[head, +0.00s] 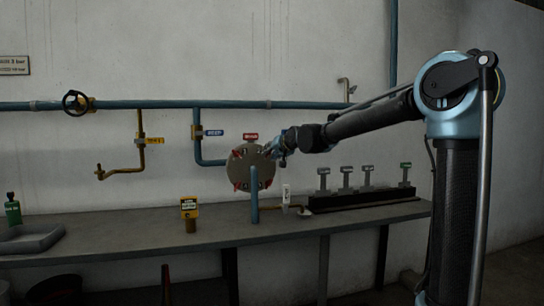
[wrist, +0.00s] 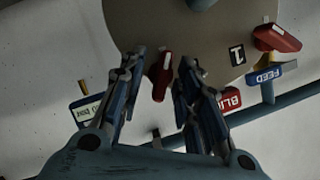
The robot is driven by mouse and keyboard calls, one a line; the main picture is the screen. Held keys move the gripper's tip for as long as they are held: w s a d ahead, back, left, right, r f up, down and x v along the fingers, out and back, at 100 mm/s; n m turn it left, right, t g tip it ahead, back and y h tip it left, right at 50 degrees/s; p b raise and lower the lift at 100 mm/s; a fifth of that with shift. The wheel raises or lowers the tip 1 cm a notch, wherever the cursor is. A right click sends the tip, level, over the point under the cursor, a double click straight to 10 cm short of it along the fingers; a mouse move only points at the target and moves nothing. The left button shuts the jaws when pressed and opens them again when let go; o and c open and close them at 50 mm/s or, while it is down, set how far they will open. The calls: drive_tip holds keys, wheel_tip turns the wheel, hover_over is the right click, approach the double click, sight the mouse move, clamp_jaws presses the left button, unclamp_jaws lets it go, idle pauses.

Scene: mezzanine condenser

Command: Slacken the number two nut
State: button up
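A round grey-brown cover plate (head: 243,172) stands above the bench with red nut pieces around its rim; it fills the top of the wrist view (wrist: 185,35). My gripper (head: 275,148) is at the plate's upper right edge in the head view. In the wrist view my gripper (wrist: 160,68) is open, its fingers either side of one red nut (wrist: 161,80), with gaps visible. A second red nut (wrist: 278,38) sits at the right rim, near a tag reading 1 (wrist: 237,55). No number two tag is readable, so I cannot tell which nut is number two.
A blue post (head: 254,195) stands before the plate. The bench (head: 120,237) holds a yellow-labelled block (head: 189,208), a white tag (head: 286,194) and a black rack (head: 365,200) with several handles. A blue pipe (head: 300,105) runs along the wall behind.

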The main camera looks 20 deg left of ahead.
clamp_jaws()
